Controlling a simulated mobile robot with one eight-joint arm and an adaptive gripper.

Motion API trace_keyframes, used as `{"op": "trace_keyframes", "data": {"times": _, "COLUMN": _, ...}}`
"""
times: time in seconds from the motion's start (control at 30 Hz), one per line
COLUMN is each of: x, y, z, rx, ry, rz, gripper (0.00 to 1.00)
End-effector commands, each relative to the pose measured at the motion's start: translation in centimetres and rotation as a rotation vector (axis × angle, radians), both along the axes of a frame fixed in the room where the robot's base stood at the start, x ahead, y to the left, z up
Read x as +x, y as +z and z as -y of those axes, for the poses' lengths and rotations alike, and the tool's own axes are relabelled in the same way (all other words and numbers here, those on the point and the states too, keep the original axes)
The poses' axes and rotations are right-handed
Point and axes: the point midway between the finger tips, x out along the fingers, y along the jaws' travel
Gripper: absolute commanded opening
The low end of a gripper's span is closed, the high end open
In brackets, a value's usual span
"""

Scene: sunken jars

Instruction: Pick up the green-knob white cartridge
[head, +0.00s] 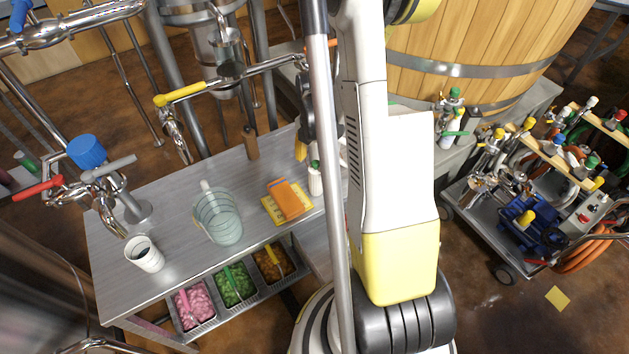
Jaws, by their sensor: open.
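A white cartridge with a green knob (315,180) stands upright on the metal table (165,205), near its right end. My column and arm cover part of the area beside it. My gripper (306,148) shows only partly, as dark parts with a yellow piece, left of and behind my column. It is open and appears just above and behind the cartridge, apart from it. I see nothing held in it, but its right side is hidden.
An orange block on a yellow sponge (287,199), a glass jar (217,215), a white cup (145,254) and a brown bottle (250,143) stand on the table. Taps with red and yellow handles overhang it. A cluttered cart (500,235) stands right.

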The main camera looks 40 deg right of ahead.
Motion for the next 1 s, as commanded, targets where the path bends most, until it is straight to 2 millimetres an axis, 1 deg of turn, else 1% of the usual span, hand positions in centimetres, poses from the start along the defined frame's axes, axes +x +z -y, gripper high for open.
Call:
{"op": "trace_keyframes", "data": {"times": 0.2, "x": -0.5, "y": -3.4, "z": 0.0, "rx": 0.0, "ry": -0.001, "rz": 0.0, "gripper": 0.63}}
{"op": "trace_keyframes", "data": {"times": 0.3, "x": -0.5, "y": -4.7, "z": 0.0, "rx": 0.0, "ry": 0.0, "rz": 0.0, "gripper": 0.63}}
{"op": "trace_keyframes", "data": {"times": 0.37, "x": -0.5, "y": -4.9, "z": 0.0, "rx": 0.0, "ry": 0.0, "rz": 0.0, "gripper": 0.63}}
{"op": "trace_keyframes", "data": {"times": 0.53, "x": -0.5, "y": -4.7, "z": 0.0, "rx": 0.0, "ry": -0.001, "rz": 0.0, "gripper": 0.63}}
{"op": "trace_keyframes", "data": {"times": 0.57, "x": -0.5, "y": -4.7, "z": 0.0, "rx": 0.0, "ry": -0.001, "rz": 0.0, "gripper": 0.61}}
{"op": "trace_keyframes", "data": {"times": 0.6, "x": -0.5, "y": -4.7, "z": 0.0, "rx": 0.0, "ry": -0.001, "rz": 0.0, "gripper": 0.49}}
{"op": "trace_keyframes", "data": {"times": 0.67, "x": -0.5, "y": -4.7, "z": 0.0, "rx": 0.0, "ry": -0.001, "rz": 0.0, "gripper": 0.31}}
{"op": "trace_keyframes", "data": {"times": 0.7, "x": -0.5, "y": -4.7, "z": 0.0, "rx": 0.0, "ry": -0.001, "rz": 0.0, "gripper": 0.18}}
{"op": "trace_keyframes", "data": {"times": 0.73, "x": -0.5, "y": -4.7, "z": 0.0, "rx": 0.0, "ry": -0.001, "rz": 0.0, "gripper": 0.09}}
{"op": "trace_keyframes", "data": {"times": 0.77, "x": -0.5, "y": -4.7, "z": 0.0, "rx": 0.0, "ry": -0.001, "rz": 0.0, "gripper": 0.05}}
{"op": "trace_keyframes", "data": {"times": 1.0, "x": -0.5, "y": -4.7, "z": 0.0, "rx": 0.0, "ry": -0.001, "rz": 0.0, "gripper": 0.04}}
